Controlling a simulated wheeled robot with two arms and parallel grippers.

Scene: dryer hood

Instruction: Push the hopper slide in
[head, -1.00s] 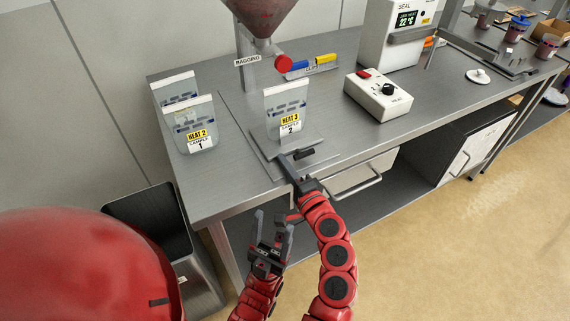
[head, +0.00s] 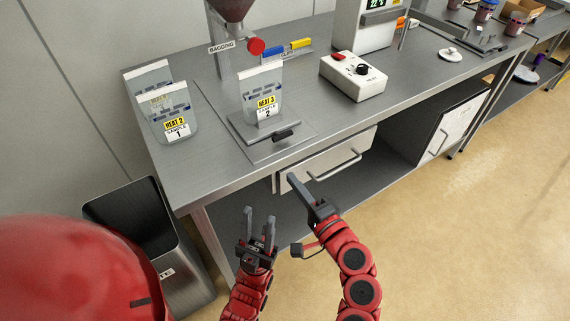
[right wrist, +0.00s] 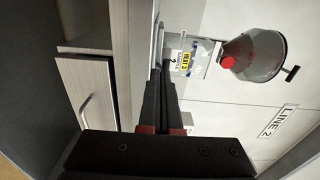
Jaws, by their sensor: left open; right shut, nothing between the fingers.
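The hopper (head: 230,8) hangs over the back of the bench and is cut off by the head view's top edge. A red round knob (head: 256,46) shows in front of its post, beside the BAGGING label; how far the slide stands out is unclear. The hopper (right wrist: 255,55) and red knob (right wrist: 228,62) also show in the right wrist view. The HEAT 3 bag (head: 262,92) stands upright on a small platform with a black handle (head: 283,135). My right gripper (head: 292,178) is shut and empty before the bench's front edge. My left gripper (head: 259,213) is open, lower, and empty.
Two bags, the front one marked HEAT 2 (head: 168,115), stand at the bench's left. A control box (head: 353,76) and the sealer (head: 365,25) are to the right. A drawer (head: 325,165) is under the bench. A bin (head: 130,225) stands at the left.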

